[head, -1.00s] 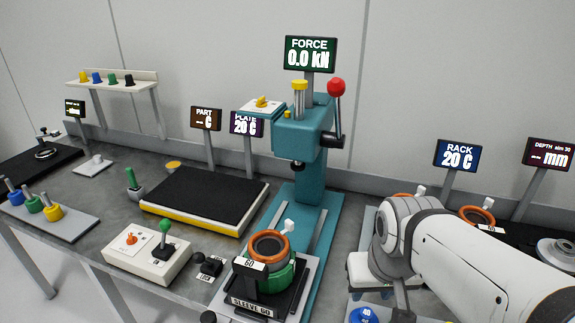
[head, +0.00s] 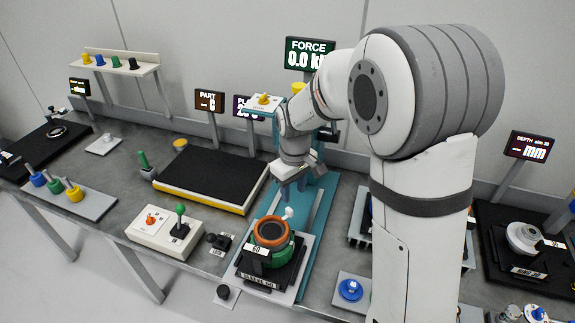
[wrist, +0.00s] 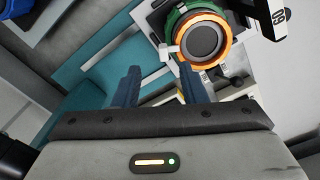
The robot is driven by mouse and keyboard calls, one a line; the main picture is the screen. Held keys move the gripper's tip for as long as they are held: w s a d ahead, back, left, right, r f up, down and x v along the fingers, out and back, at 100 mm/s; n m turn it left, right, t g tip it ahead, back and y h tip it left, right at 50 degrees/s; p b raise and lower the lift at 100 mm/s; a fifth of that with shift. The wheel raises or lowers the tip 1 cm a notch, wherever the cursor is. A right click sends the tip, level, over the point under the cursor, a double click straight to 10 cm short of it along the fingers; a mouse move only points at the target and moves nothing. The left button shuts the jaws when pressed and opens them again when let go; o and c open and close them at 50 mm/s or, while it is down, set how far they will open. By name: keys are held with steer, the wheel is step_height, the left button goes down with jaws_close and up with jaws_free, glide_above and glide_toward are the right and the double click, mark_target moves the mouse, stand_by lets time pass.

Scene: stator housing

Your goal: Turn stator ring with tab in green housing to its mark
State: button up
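The orange stator ring (head: 258,235) sits in the green housing (head: 287,251) on a black fixture in front of the teal press. Its white tab (head: 289,213) sticks out toward the back right. In the wrist view the ring (wrist: 228,41), its pale tab (wrist: 168,50) and part of the green housing (wrist: 178,14) show at the upper right. My gripper (head: 292,192) is above and behind the ring, apart from it. In the wrist view my gripper (wrist: 158,84) is open and empty, the right finger nearer the ring. I cannot make out the mark.
The press column and its lever lie behind my arm, partly hidden. A black-topped plate (head: 215,177) is to the left. A control box with a green-knobbed joystick (head: 165,232) stands at the front left. A blue knob (head: 350,290) is at the right of the fixture.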

mark_target(289, 209)
steer(key=shift+w+a+f, duration=0.25)
steer(key=shift+w+a, duration=0.1)
steer(key=shift+a, duration=0.2)
steer(key=shift+f+b, duration=1.95)
steer(key=shift+f, duration=1.25)
steer(key=shift+r, duration=0.1)
steer(key=shift+s+f+b, duration=0.1)
steer(key=shift+f+b, duration=0.45)
steer(key=shift+f, duration=0.2)
steer(key=shift+c, duration=0.2)
